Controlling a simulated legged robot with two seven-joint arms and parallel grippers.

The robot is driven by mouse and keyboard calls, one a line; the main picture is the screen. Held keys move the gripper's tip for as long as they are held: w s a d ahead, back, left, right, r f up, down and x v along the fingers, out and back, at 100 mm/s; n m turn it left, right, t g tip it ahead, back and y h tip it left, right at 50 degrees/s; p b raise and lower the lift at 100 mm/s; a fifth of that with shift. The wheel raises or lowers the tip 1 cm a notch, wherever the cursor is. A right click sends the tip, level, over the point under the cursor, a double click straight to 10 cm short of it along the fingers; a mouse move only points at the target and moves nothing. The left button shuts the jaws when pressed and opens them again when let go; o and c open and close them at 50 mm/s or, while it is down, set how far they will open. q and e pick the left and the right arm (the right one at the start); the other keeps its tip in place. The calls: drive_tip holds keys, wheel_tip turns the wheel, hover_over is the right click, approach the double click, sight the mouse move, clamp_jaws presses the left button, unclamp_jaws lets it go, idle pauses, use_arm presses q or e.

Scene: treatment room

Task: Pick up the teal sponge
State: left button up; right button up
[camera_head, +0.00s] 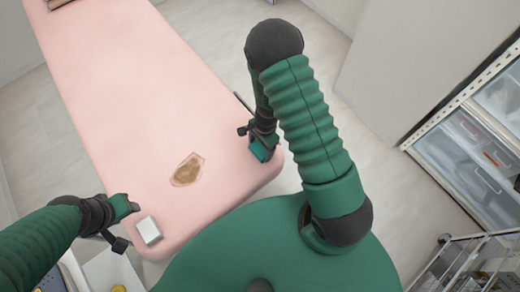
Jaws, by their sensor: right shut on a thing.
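The teal sponge (260,153) shows as a small patch at my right gripper, by the right edge of the pink treatment table. My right gripper (263,144) is shut on it; the fingers and arm hide much of the sponge. I cannot tell whether the sponge touches the table. My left gripper (127,226) is at the table's lower left, its two fingers apart and nothing visible between them.
The pink treatment table (130,95) bears a brown stain (187,170) near its middle front. A white box (148,231) sits near its lower left corner, just right of my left gripper. Shelving with clear bins (490,140) stands right. A metal cart (470,265) is lower right.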

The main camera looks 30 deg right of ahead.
sight(260, 149)
drive_tip(key=shift+d, duration=0.25)
drive_tip(key=shift+c, duration=1.2)
drive_tip(key=shift+s+d+f, duration=0.1)
drive_tip(key=shift+d, duration=0.05)
drive_tip(key=shift+r, duration=0.6)
wheel_tip(260, 149, up, 2)
drive_tip(key=shift+r+p, duration=0.1)
drive_tip(key=shift+p, duration=0.5)
drive_tip(key=s+a+b, duration=0.1)
drive_tip(key=s+a, duration=0.2)
drive_tip(key=a, duration=0.1)
drive_tip(key=s+a+r+b, duration=0.1)
drive_tip(key=s+a, duration=0.2)
drive_tip(key=a, duration=0.1)
drive_tip(key=s+a+b, duration=0.1)
drive_tip(key=s+a, duration=0.2)
drive_tip(key=a, duration=0.1)
drive_tip(key=shift+s+r, duration=0.2)
drive_tip(key=shift+s, duration=0.05)
use_arm(q)
drive_tip(key=shift+d+f, duration=0.3)
drive_tip(key=shift+f, duration=0.6)
use_arm(e)
drive_tip(key=shift+s+a+r, duration=0.15)
drive_tip(key=shift+s+a, duration=0.1)
drive_tip(key=shift+a, duration=0.05)
